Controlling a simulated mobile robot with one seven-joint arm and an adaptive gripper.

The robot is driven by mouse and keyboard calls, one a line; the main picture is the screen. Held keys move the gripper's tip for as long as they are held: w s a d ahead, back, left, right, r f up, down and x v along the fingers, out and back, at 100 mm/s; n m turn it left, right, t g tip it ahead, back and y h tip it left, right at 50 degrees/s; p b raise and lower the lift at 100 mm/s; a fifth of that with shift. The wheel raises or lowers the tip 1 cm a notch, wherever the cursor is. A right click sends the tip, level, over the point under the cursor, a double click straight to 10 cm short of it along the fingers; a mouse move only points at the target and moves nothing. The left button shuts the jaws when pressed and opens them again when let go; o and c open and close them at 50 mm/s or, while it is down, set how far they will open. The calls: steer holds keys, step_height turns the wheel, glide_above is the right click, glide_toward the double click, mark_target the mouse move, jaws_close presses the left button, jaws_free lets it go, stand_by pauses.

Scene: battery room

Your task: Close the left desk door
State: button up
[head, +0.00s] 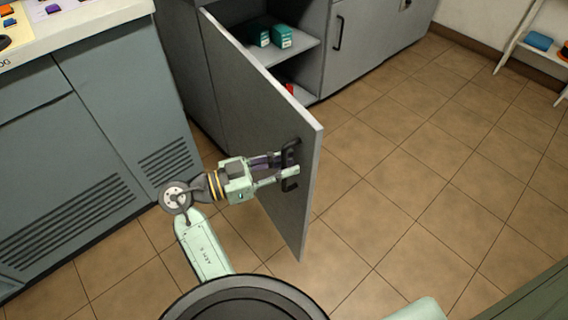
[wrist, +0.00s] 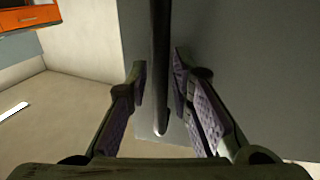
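The left desk door (head: 250,110) is a grey panel standing wide open, swung out from the desk (head: 318,35). Its dark bar handle (head: 291,185) is on the door face near the free edge. My gripper (head: 289,163) is at this handle. In the wrist view the handle (wrist: 160,70) runs between the two fingers of my gripper (wrist: 159,80), with a gap showing on each side. The fingers are open around it, and the door surface (wrist: 260,60) fills the right side.
Inside the desk, teal boxes (head: 281,37) sit on a shelf (head: 290,53), and a red item (head: 289,88) shows lower down. A closed grey door (head: 370,40) is to the right. A grey-blue cabinet (head: 100,110) stands at left. The tiled floor (head: 420,160) at right is clear.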

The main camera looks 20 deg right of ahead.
jaws_close()
stand_by(0.5)
